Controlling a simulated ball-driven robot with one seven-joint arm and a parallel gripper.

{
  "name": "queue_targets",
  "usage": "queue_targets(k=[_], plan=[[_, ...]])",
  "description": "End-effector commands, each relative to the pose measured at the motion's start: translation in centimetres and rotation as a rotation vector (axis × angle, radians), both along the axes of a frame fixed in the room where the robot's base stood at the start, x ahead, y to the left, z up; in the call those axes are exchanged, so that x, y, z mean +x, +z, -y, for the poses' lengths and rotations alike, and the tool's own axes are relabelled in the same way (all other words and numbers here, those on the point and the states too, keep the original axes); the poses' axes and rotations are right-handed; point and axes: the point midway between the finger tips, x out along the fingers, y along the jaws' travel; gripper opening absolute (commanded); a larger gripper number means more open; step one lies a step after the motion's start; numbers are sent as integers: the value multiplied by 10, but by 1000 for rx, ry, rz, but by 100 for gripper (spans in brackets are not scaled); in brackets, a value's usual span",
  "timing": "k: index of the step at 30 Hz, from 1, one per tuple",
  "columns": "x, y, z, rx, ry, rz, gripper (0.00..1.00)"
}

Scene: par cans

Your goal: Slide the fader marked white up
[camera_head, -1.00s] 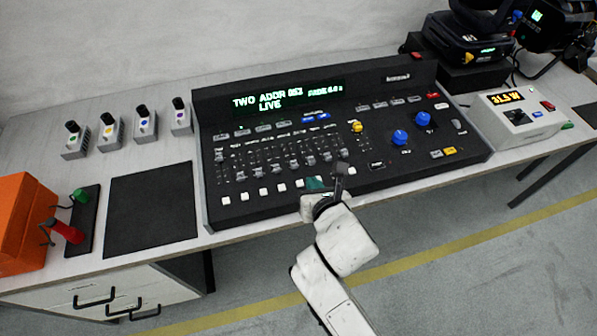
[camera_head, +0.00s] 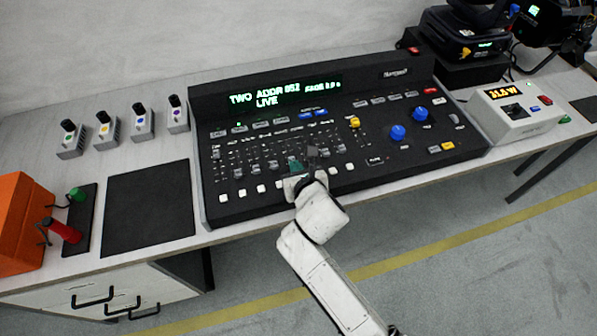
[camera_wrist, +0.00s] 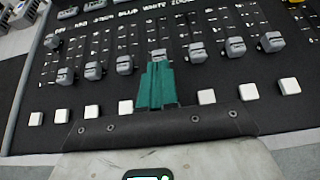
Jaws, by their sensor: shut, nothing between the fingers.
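The black lighting console (camera_head: 345,183) lies on the bench with a row of grey faders across its left half. In the wrist view, my gripper (camera_wrist: 158,72) has its green fingers together and empty. The fingertips are right at the near side of one grey fader cap (camera_wrist: 159,55); I cannot tell if they touch. The small label above that slot seems to read white, but it is blurred. Other fader caps stand to its left (camera_wrist: 125,63) and right (camera_wrist: 197,52). In the head view, my gripper (camera_head: 303,162) hides part of the fader row.
White square buttons (camera_wrist: 207,97) line the console's near edge below the faders. Blue knobs (camera_head: 398,132) and a yellow knob (camera_head: 353,121) stand to the right. A dark mat (camera_head: 147,209) lies to the left. The lit display (camera_head: 285,93) is along the back.

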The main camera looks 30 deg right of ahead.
Motion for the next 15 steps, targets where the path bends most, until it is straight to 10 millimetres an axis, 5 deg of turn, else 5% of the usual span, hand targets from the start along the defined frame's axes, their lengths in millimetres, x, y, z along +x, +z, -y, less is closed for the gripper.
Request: queue_targets(k=[10,15], plan=[[2,0,0,0,0,1,0],[23,1,4,-5,3,1,0]])
